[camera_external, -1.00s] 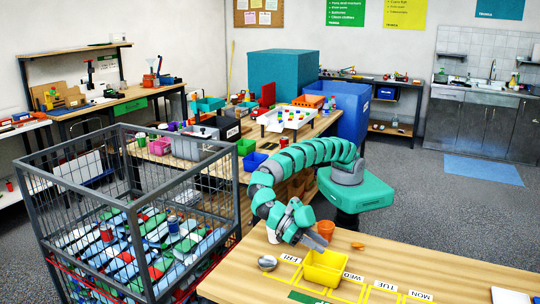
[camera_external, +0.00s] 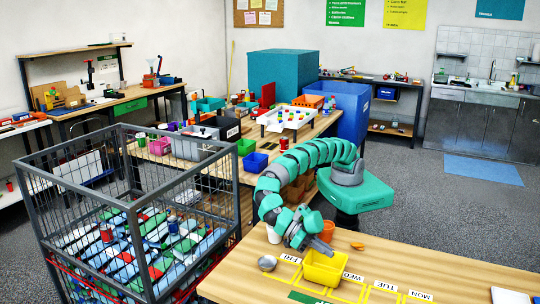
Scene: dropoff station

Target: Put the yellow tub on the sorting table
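The yellow tub (camera_external: 325,269) stands upright on the near wooden table (camera_external: 240,280), by the WED label. My gripper (camera_external: 322,249) points down at the tub's back rim, at or just above it. The fingertips are small and partly merge with the tub, so I cannot tell whether they touch it or how far apart they are. The long table in the middle (camera_external: 312,129) holds coloured bins and a white tray; no label shows which table is the sorting table.
An orange cup (camera_external: 327,231) stands close behind my gripper, and a white cup (camera_external: 273,235) is to its left. A small metal bowl (camera_external: 267,263) is left of the tub. A large wire cage of bottles and cans (camera_external: 140,220) stands at the left.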

